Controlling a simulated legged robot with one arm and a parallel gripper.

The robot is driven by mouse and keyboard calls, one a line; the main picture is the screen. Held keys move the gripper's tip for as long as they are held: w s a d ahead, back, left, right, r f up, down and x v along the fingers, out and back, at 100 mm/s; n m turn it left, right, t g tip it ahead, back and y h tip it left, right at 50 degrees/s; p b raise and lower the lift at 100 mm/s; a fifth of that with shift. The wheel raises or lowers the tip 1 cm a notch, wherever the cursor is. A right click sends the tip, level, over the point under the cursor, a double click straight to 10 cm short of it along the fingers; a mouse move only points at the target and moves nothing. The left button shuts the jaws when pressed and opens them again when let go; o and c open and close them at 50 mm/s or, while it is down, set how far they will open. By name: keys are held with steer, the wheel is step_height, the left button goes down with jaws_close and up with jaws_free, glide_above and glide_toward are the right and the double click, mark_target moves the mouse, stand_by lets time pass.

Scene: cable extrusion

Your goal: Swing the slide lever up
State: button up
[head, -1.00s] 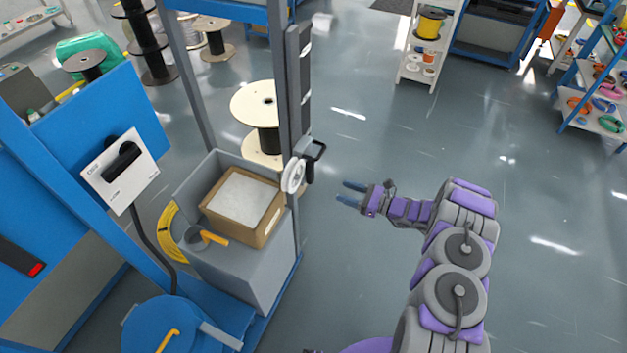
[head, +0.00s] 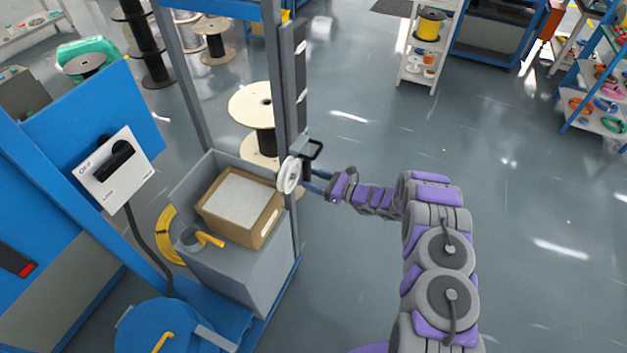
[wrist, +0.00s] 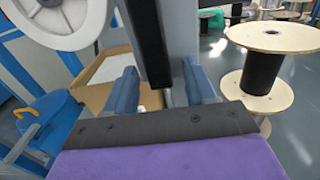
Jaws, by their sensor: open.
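The slide on the grey upright post carries a dark lever (head: 307,170) that hangs down beside a white wheel (head: 290,174). A dark loop handle (head: 316,149) sticks out just above it. My gripper (head: 316,181) is at the lower end of the lever, right of the post. In the wrist view my gripper (wrist: 161,86) is open, with one blue finger on each side of the dark lever (wrist: 149,40). The lever's lower end shows between the fingers; I cannot tell if either finger touches it. The white wheel (wrist: 66,18) is at upper left.
A grey bin (head: 250,280) holding a cardboard box (head: 268,222) stands left of the post. A wooden spool (head: 252,106) stands behind it. A blue drum (head: 160,325) is at the bottom left. The floor right of my arm is clear.

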steer(key=shift+d, duration=0.3)
steer(key=shift+c, duration=0.5)
steer(key=shift+a, duration=0.65)
steer(key=c, duration=0.6)
steer(key=shift+d+f, duration=0.1)
steer(key=shift+d, duration=0.05)
jaws_close()
